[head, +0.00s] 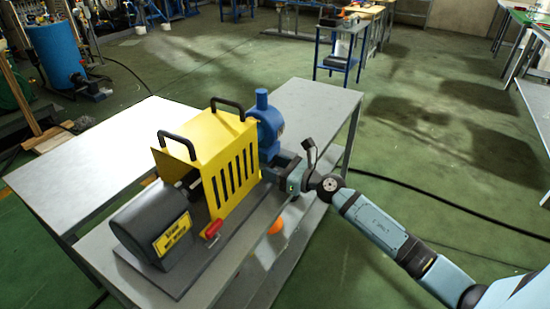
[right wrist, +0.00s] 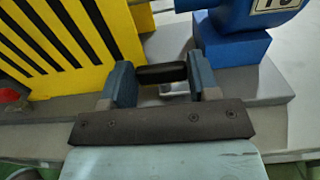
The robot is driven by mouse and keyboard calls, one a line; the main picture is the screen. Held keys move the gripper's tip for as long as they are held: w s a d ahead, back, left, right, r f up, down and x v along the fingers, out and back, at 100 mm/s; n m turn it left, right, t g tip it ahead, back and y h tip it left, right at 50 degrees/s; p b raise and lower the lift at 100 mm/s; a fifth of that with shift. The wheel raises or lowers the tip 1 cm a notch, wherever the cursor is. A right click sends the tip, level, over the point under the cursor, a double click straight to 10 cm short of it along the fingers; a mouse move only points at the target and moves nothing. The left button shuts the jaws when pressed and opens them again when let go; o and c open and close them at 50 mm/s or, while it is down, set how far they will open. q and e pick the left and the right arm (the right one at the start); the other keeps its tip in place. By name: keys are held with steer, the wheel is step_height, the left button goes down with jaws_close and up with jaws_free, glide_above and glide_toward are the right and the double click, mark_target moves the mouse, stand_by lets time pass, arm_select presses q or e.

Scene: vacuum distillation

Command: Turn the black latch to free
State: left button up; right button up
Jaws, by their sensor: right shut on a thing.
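The black latch (right wrist: 160,75) shows in the right wrist view as a short dark bar lying across between the two fingers of my right gripper (right wrist: 160,70). The fingers are shut on it, one at each end. In the head view my right gripper (head: 288,178) reaches in from the right, low beside the blue pump (head: 267,125), and hides the latch there. The yellow slotted guard (head: 232,170), with two black handles on top, stands beside the pump; it also shows in the right wrist view (right wrist: 60,45). My left gripper is out of view.
A dark motor housing (head: 150,222) with a yellow label stands at the guard's near end. A red part (head: 212,229) sticks out low on the guard's side. All stand on a grey table (head: 80,165). The green floor right of it is mostly clear, with a black cable (head: 440,205).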

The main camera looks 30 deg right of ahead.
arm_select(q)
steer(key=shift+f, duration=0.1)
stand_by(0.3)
arm_select(e)
steer(key=o, duration=0.9)
steer(key=shift+s, duration=0.1)
arm_select(q)
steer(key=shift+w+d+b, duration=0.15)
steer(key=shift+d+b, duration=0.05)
steer(key=shift+b, duration=0.85)
arm_select(e)
steer(key=v, duration=1.3)
steer(key=shift+s+d, duration=0.15)
steer(key=shift+s, duration=0.1)
